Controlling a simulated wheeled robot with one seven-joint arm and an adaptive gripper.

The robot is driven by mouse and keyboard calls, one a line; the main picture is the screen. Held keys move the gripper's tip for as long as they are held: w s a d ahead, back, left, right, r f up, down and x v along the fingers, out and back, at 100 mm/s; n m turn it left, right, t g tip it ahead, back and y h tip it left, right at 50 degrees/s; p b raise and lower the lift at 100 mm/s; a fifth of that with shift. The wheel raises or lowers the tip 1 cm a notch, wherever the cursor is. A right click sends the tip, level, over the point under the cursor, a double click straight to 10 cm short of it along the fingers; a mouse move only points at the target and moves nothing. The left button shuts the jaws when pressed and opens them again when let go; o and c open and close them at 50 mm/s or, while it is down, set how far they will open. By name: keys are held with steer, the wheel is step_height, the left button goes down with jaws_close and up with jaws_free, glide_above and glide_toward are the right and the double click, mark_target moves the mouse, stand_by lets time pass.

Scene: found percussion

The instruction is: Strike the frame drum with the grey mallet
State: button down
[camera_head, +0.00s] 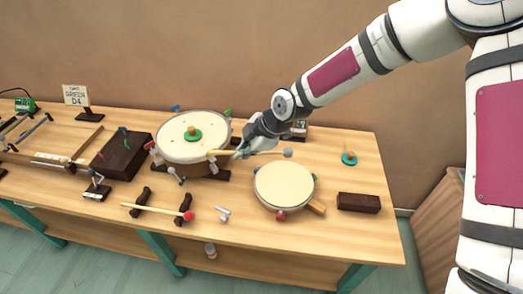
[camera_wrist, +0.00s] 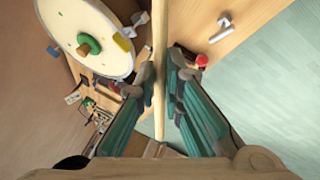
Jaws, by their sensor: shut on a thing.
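My gripper (camera_head: 241,151) is shut on the wooden stick of the grey mallet (camera_head: 265,153), between the two drums. The stick lies nearly level, and its grey head points right, over the far edge of the small pale round drum (camera_head: 284,184), which looks like the frame drum. I cannot tell the gap between head and skin. In the wrist view the stick (camera_wrist: 160,40) runs between the fingers of my gripper (camera_wrist: 161,80); the grey head is not visible there.
A larger drum (camera_head: 175,128) with a green knob on its skin stands close left of my gripper. A red-headed mallet (camera_head: 155,209) rests on dark supports in front. A silver piece (camera_head: 223,214) lies beside it. A dark block (camera_head: 359,202) is at the right.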

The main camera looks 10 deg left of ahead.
stand_by(0.3)
steer(key=shift+f+b, duration=0.95)
steer(key=shift+f, duration=1.55)
step_height(320, 180, down, 6)
steer(key=w+d+g+y+b, duration=0.1)
steer(key=y+b, duration=0.1)
steer(key=b, duration=0.3)
step_height(320, 180, up, 6)
steer(key=p, duration=0.2)
steer(key=shift+d+r, duration=0.15)
steer(key=shift+d, duration=0.05)
